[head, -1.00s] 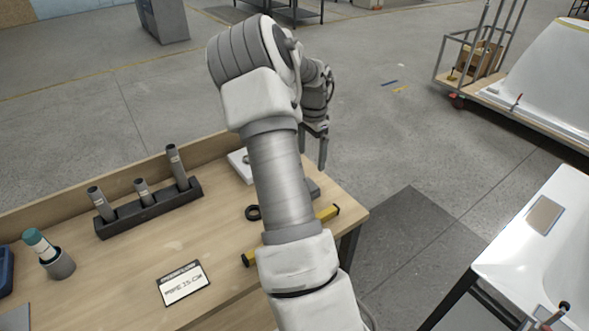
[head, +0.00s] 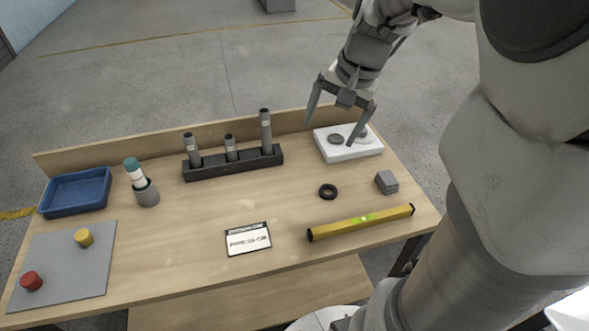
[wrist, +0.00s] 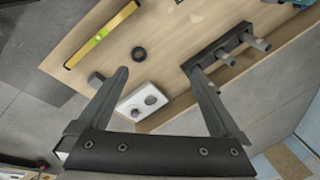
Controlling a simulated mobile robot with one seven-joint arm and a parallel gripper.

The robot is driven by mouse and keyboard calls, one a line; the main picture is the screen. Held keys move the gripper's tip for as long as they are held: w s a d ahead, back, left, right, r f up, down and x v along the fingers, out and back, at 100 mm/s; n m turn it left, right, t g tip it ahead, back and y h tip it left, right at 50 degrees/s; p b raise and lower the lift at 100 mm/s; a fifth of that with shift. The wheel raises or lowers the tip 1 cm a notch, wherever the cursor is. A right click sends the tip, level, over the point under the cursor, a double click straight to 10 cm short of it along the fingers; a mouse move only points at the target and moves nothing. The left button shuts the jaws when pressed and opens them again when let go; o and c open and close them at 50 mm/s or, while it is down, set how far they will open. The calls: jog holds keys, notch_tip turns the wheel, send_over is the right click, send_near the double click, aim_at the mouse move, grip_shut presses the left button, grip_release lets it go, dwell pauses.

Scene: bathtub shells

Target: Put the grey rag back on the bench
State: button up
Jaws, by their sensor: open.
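No thing that I can clearly tell to be the grey rag shows now. A small grey block-shaped thing (head: 386,182) sits on the bench's right end; I cannot tell whether it is cloth. It also shows in the wrist view (wrist: 96,79), near the left finger. The wooden bench (head: 205,235) fills the middle of the head view. My gripper (head: 330,132) is open with nothing between its fingers, near the bench's back right corner. In the wrist view my gripper (wrist: 158,72) has its fingers spread wide, with the bench beyond them.
A white plate with grey discs (head: 348,151) lies near my gripper. A black ring (head: 327,191), yellow level (head: 360,223), label card (head: 248,239), dark tube rack (head: 233,164), cup (head: 147,194), blue tray (head: 75,193) and grey mat (head: 65,262) occupy the bench. Its middle has bare wood.

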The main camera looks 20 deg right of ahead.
jog(key=s+a+r+n+t+h, duration=0.1)
jog(key=s+a+r+n+t, duration=0.1)
jog(key=s+a+n, duration=0.7)
jog(key=s+a, duration=0.3)
jog(key=s, duration=0.1)
jog(key=shift+s+r, duration=0.2)
dwell(0.8)
